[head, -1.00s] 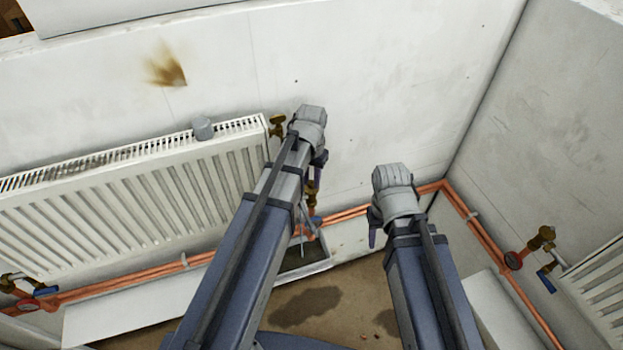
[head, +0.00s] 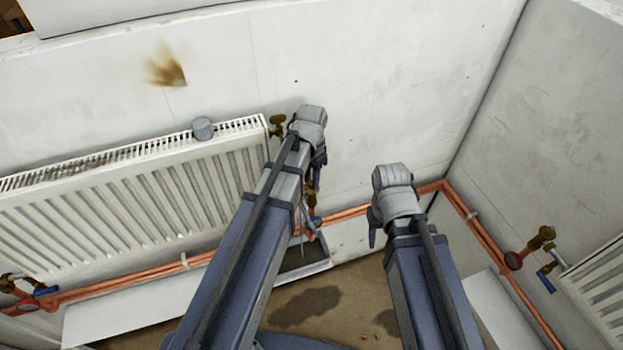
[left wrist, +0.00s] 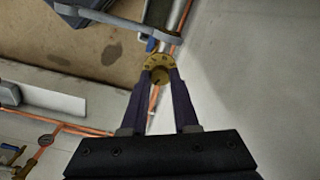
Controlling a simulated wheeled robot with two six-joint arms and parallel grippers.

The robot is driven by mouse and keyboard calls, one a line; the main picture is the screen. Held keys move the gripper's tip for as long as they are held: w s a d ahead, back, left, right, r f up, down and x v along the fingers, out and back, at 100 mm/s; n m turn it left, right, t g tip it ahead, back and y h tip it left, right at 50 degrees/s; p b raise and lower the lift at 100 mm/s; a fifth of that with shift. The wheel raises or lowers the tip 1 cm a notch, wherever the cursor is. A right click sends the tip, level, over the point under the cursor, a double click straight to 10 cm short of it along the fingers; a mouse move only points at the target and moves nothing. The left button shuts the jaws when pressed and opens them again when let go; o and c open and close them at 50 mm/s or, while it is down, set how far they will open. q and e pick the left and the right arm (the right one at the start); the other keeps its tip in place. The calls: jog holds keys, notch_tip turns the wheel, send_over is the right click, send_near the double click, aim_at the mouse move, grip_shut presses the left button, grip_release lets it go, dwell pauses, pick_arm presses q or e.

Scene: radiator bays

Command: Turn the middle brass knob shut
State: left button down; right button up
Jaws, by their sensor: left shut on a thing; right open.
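The middle brass knob (left wrist: 158,68) shows in the left wrist view as a round, notched brass disc between my left fingertips. My left gripper (left wrist: 160,75) is shut on its rim, one finger on each side. In the head view my left gripper (head: 317,172) points down at the brass valve (head: 312,197) beside the radiator's right end, and my own wrist and arm hide much of this spot. My right gripper (head: 373,238) is to the right, away from the valve; only part of a finger shows.
A white radiator (head: 150,190) stands left, with a grey cap (head: 203,128) on top and a brass fitting (head: 277,125) at its upper right. Copper pipes (head: 345,214) run along the wall. Another brass valve (head: 541,238) is at the right. A grey tray (head: 310,267) lies below.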

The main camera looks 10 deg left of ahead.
pick_arm(q)
jog(key=m, duration=1.1)
jog(key=shift+m, duration=0.4)
dwell(0.4)
jog(key=c, duration=0.7)
grip_release()
notch_tip(320, 180, up, 8)
jog(key=p, duration=0.7)
jog(key=shift+f+p, duration=0.1)
jog(key=shift+p, duration=0.3)
